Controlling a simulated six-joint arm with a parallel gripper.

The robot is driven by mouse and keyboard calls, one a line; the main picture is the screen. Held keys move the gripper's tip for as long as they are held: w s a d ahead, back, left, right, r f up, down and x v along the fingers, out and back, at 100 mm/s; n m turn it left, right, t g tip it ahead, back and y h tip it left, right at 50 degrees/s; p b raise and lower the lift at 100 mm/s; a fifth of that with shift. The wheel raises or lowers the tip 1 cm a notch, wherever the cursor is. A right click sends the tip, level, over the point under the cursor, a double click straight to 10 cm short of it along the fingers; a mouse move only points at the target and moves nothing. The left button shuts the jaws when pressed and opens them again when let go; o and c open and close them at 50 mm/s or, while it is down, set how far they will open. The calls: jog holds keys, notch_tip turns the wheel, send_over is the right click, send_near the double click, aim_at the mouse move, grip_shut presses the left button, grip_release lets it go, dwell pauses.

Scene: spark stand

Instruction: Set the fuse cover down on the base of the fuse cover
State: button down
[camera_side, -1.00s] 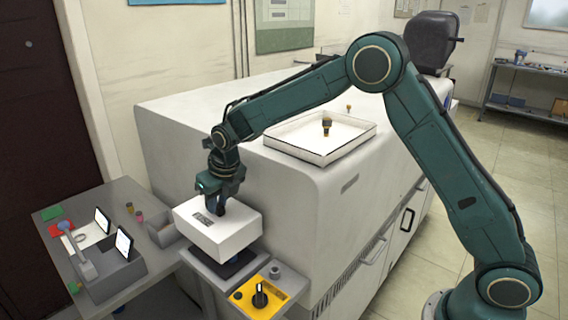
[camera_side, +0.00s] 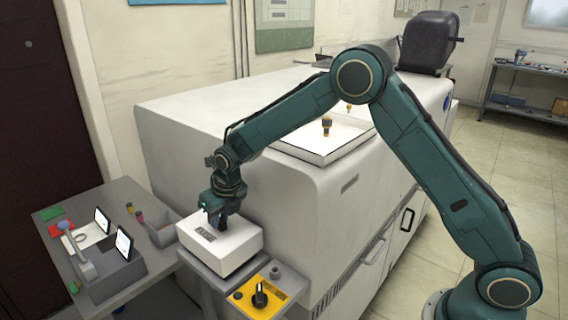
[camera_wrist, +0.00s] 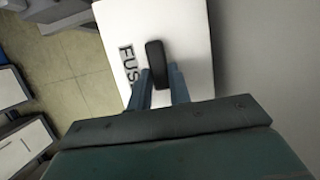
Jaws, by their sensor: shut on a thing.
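The fuse cover (camera_side: 232,247) is a white box with a dark label plate on top. In the wrist view the fuse cover (camera_wrist: 190,35) shows the letters "FUS" beside a black handle (camera_wrist: 155,62). My gripper (camera_side: 217,216) is above the cover in the side view, and its blue fingers (camera_wrist: 160,85) are shut on the black handle. The cover sits level at the grey stand (camera_side: 205,270). The base is hidden under the cover, so I cannot tell whether the cover fully touches it.
A yellow panel with a black knob (camera_side: 262,298) is just in front of the cover. The large white machine (camera_side: 300,190) stands close behind and to the right. A grey table (camera_side: 120,195) with two small screens and tools lies to the left.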

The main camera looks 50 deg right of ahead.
aim_at(222, 230)
jog(key=shift+f, duration=1)
jog(key=shift+s+f, duration=0.15)
jog(key=shift+f, duration=1)
dwell(0.4)
jog(key=c, duration=1.2)
grip_release()
jog(key=shift+s+r, duration=0.1)
jog(key=shift+r, duration=0.65)
jog(key=v, duration=1.2)
jog(key=shift+r, duration=0.2)
jog(key=shift+s, duration=0.15)
